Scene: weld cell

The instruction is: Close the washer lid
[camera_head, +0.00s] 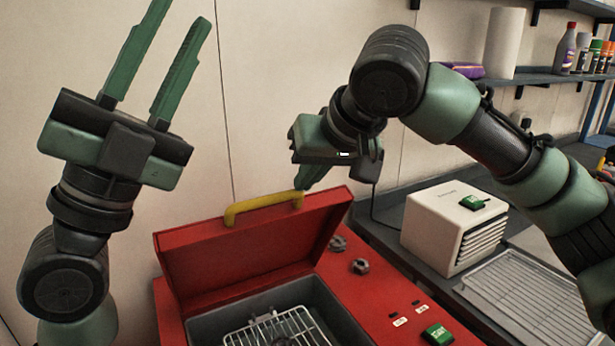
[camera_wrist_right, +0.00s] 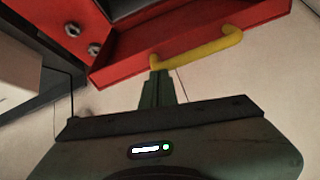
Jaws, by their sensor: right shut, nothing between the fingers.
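The red washer (camera_head: 378,300) stands at the bottom centre in the head view. Its red lid (camera_head: 250,248) is raised, and the grey basin with a wire basket (camera_head: 280,328) shows below. A yellow handle (camera_head: 262,205) runs along the lid's upper edge. My right gripper (camera_head: 306,186) is shut and empty beside the right end of the handle. In the right wrist view, the shut fingers (camera_wrist_right: 158,88) point at one end of the yellow handle (camera_wrist_right: 200,52); I cannot tell if they touch. My left gripper (camera_head: 178,62) is open and empty, pointing up at the left, away from the lid.
A white box (camera_head: 440,228) with a green button and a wire rack (camera_head: 525,300) are on the bench at right. Shelves above hold a paper roll (camera_head: 503,42) and bottles (camera_head: 565,48). A plain wall is behind the washer. Knobs (camera_head: 360,266) sit on the washer's top.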

